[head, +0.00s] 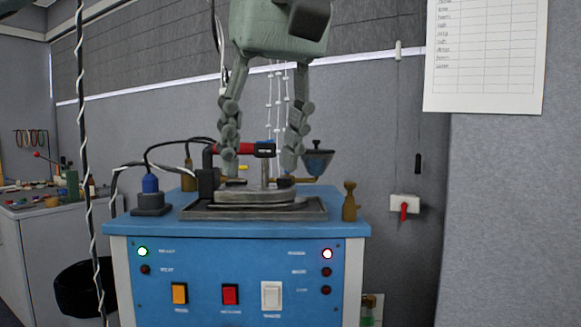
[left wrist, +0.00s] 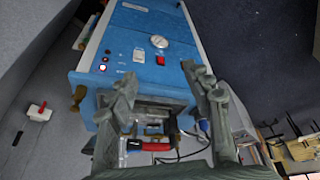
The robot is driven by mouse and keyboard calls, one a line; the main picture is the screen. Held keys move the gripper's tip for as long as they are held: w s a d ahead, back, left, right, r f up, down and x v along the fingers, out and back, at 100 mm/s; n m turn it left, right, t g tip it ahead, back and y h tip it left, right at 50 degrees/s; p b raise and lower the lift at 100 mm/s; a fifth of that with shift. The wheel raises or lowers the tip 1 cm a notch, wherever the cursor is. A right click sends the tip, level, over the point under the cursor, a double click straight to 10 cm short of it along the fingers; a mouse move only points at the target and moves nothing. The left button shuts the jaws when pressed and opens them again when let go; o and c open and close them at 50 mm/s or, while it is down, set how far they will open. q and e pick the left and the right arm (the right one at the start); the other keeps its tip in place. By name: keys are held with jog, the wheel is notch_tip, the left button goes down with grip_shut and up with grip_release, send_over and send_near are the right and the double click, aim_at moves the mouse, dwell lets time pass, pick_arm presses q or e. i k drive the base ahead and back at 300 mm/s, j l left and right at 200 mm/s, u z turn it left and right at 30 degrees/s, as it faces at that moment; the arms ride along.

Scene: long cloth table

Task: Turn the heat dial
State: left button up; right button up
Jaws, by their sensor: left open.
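A blue machine (head: 160,275) with a front panel of lights and rocker switches stands in the middle of the head view. A round pale disc (left wrist: 160,41), which looks like the dial, shows on the panel beyond the red switch in the left wrist view. It is not seen in the head view. My left gripper (head: 262,158) hangs from above over the machine's top, fingers spread. In the left wrist view its fingertips (left wrist: 160,78) point toward the panel, apart from the disc, with nothing held. My right gripper is not in view.
A red and black tool (head: 240,150) and a grey tray (head: 318,212) are on the machine's top near my fingers. A blue plug (head: 150,185), cables and a brass post (head: 349,203) stand beside them. A side bench (head: 40,210) is at left.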

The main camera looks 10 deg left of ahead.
aim_at(282, 180)
jog(key=i, duration=1)
